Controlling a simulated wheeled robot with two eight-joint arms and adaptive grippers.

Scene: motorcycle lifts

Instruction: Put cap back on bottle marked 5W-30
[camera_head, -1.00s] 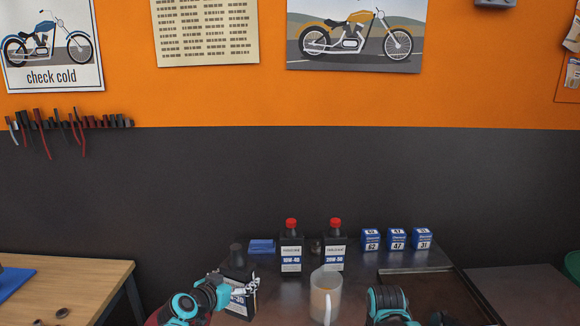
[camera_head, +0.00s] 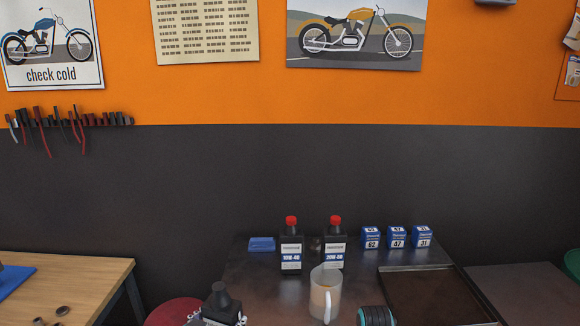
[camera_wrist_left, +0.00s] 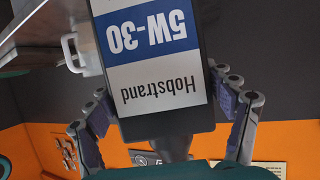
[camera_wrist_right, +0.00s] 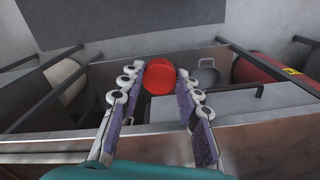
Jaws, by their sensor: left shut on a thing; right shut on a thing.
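The black bottle marked 5W-30 (camera_wrist_left: 165,75) fills the middle of the left wrist view, its label upside down there. My left gripper (camera_wrist_left: 168,112) is shut on its sides. In the head view the bottle's dark, capless top (camera_head: 222,297) shows at the bottom edge, and most of its body is cut off. My right gripper (camera_wrist_right: 160,82) is shut on a red cap (camera_wrist_right: 159,77), held between its fingertips in the right wrist view. In the head view only part of my right arm shows at the bottom edge, and the cap is out of sight.
Two red-capped bottles, 10W-40 (camera_head: 291,253) and 20W-50 (camera_head: 335,250), stand at the table's back. Blue boxes (camera_head: 397,238) and a dark tray (camera_head: 415,294) are at right. A red stool (camera_head: 172,311) is at left.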

